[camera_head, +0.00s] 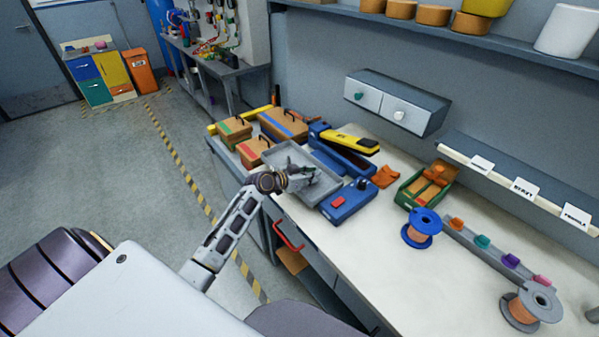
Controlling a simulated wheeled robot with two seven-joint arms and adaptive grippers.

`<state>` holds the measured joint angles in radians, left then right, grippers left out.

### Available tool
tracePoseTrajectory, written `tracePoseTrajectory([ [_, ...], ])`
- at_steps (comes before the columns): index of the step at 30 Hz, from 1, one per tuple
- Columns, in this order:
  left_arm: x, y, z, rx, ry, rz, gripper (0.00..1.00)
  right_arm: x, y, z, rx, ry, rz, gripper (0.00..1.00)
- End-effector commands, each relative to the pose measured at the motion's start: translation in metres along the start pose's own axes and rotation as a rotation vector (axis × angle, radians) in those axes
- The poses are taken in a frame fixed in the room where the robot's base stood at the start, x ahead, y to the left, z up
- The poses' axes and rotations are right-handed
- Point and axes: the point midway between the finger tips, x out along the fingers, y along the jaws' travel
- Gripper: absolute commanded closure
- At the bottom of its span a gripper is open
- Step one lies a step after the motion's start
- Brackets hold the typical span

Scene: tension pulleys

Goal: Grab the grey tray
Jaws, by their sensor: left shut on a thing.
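The grey tray (323,186) is a shallow rectangular tray at the left end of the workbench, among toolboxes and blue devices. My left gripper (304,176) reaches over the tray's near left side and is shut on it, though the fingers are small and their exact contact is hard to see. The tray looks about level, and I cannot tell whether it rests on the bench or is slightly raised. My right gripper is not in view.
Brown boxes (283,124) stand behind the tray. A blue device (346,202) sits close on its right, and a yellow-and-blue tool (350,143) behind. A green bin (425,188) and wire spools (421,228) are further right. The bench's middle front (380,255) is clear.

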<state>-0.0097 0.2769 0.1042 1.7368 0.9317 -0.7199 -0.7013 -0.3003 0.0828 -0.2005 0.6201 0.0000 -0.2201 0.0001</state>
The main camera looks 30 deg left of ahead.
Motion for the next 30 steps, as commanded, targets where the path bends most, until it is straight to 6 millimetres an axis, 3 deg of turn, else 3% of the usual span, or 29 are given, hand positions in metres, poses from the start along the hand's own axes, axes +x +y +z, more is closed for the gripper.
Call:
tracePoseTrajectory([
  [16, -0.004, -0.001, -0.010, 0.003, 0.004, -0.001, 1.00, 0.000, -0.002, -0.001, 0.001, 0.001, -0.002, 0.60],
  [30, -0.027, -0.001, -0.067, 0.006, 0.004, -0.002, 1.00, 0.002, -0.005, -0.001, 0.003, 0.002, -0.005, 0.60],
])
